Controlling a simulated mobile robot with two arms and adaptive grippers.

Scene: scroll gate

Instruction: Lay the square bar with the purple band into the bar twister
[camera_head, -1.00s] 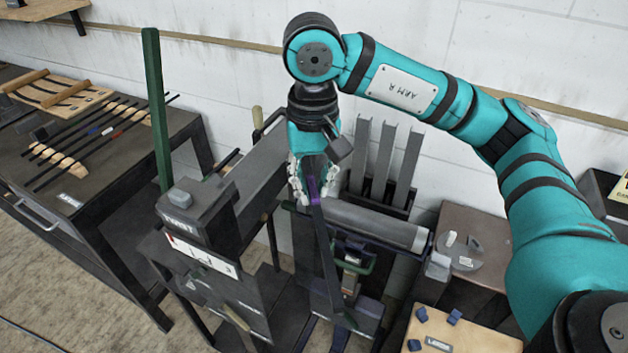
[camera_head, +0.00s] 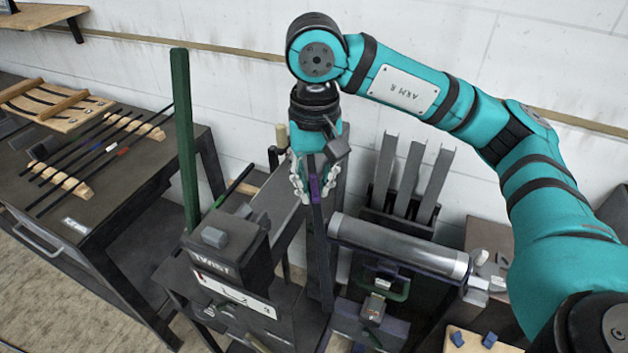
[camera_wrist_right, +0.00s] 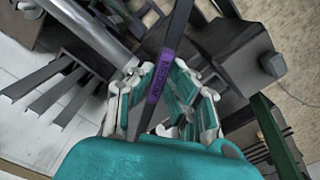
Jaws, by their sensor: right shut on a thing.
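My right gripper (camera_head: 313,192) is shut on the square bar at its purple band (camera_head: 316,188). The dark bar (camera_head: 319,255) hangs down from the fingers in the head view, its lower end in front of dark frames and hard to pick out. In the right wrist view, the purple band (camera_wrist_right: 160,78) sits between the fingers (camera_wrist_right: 162,105). The bar twister (camera_head: 228,252), a dark box marked TWIST with a number plate, stands left of the bar, apart from it in the picture. Where its bar seat lies is unclear. My left gripper is not in view.
A tall green post (camera_head: 184,140) rises behind the twister. A large grey roller (camera_head: 400,246) lies right of the bar, near upright grey strips (camera_head: 410,175). A dark table (camera_head: 150,165) at left carries several thin bars on wooden rests.

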